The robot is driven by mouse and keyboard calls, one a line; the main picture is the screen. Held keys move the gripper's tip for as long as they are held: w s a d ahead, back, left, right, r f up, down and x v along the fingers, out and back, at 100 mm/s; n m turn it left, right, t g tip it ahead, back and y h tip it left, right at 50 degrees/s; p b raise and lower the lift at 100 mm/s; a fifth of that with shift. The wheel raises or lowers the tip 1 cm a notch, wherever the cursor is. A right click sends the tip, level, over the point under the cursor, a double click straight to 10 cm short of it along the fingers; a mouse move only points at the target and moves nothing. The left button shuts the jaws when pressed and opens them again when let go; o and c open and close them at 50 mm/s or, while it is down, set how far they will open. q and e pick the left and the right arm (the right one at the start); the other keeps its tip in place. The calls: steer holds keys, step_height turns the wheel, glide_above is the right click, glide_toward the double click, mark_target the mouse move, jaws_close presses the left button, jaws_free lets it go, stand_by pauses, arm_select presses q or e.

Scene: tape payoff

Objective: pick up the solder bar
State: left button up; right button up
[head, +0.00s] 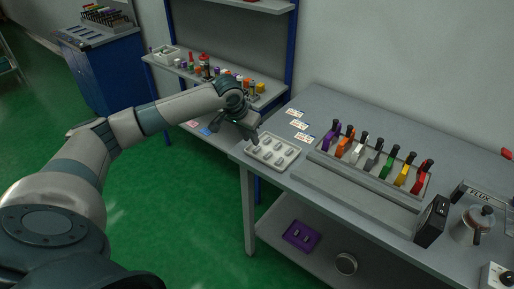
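A pale tray (291,165) lies at the left end of the grey workbench and holds several small grey bar-like pieces (279,154). These look like solder bars, but they are too small to tell for sure. My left arm reaches in from the left, and my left gripper (254,145) points down at the tray's left end. Its fingers are tiny and dark here, so whether they are open, shut or touching a piece cannot be made out. My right gripper is not in view.
A rack of several coloured tape-like holders (379,165) stands behind a grey ledge on the workbench (335,112). A purple tray (301,236) sits on the lower shelf. Bottles crowd the back shelf.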

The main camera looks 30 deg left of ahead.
arm_select(q)
steer(key=shift+w+f, duration=0.15)
steer(key=shift+f, duration=0.3)
steer(key=shift+w+d+f+p, duration=0.15)
steer(key=shift+w+f+p, duration=0.1)
steer(key=shift+f+p, duration=0.2)
steer(key=p+x, duration=0.1)
steer(key=x, duration=0.2)
steer(key=shift+w, duration=0.15)
steer(key=shift+w+f, duration=0.15)
steer(key=shift+f, duration=0.35)
jaws_close()
